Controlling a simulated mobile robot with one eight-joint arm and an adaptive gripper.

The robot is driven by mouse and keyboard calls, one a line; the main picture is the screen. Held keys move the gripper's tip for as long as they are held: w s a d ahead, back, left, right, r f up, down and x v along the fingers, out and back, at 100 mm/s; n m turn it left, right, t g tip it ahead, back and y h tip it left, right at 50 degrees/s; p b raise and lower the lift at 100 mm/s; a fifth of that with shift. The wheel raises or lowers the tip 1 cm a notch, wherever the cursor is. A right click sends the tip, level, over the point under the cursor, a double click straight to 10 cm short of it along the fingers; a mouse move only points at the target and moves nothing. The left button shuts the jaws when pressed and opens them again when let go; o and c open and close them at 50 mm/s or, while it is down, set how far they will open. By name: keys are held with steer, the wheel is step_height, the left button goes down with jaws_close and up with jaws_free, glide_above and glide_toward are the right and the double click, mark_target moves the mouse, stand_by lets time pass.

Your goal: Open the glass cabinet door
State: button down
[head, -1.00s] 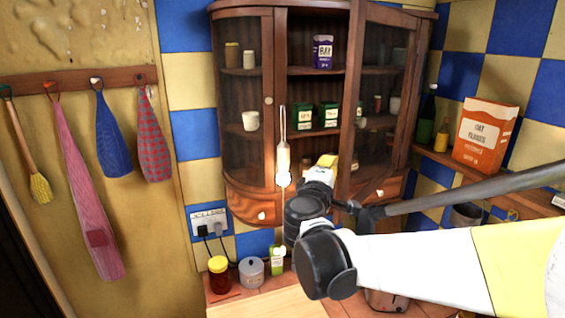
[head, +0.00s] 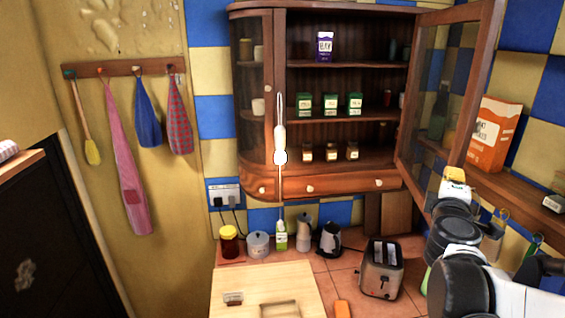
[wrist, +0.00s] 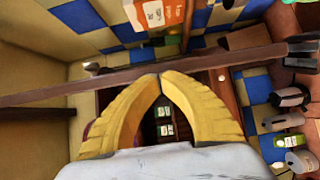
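The wooden wall cabinet (head: 340,186) has its right glass door (head: 433,95) swung wide open, out to the right. The shelves behind it show uncovered. The left curved glass pane (head: 250,120) is in place. My gripper (head: 455,172) is at the lower part of the open door's outer edge. In the wrist view the yellow fingertips (wrist: 160,76) meet, and the door's wooden frame (wrist: 230,62) crosses right behind them. The gripper looks shut; I see nothing clearly held between the tips, and cannot tell whether they touch the frame.
Tins and jars stand on the shelves (head: 330,119). An orange carton (head: 493,135) stands on the right ledge. Below are a toaster (head: 381,268), a kettle (head: 329,239), several containers and a wooden board (head: 255,290). A white-handled utensil (head: 280,140) shows in front of the cabinet.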

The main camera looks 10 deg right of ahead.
steer(key=d, duration=0.1)
steer(key=s+d, duration=0.1)
steer(key=d, duration=0.1)
steer(key=shift+s+d, duration=0.1)
steer(key=shift+d, duration=0.05)
stand_by(0.4)
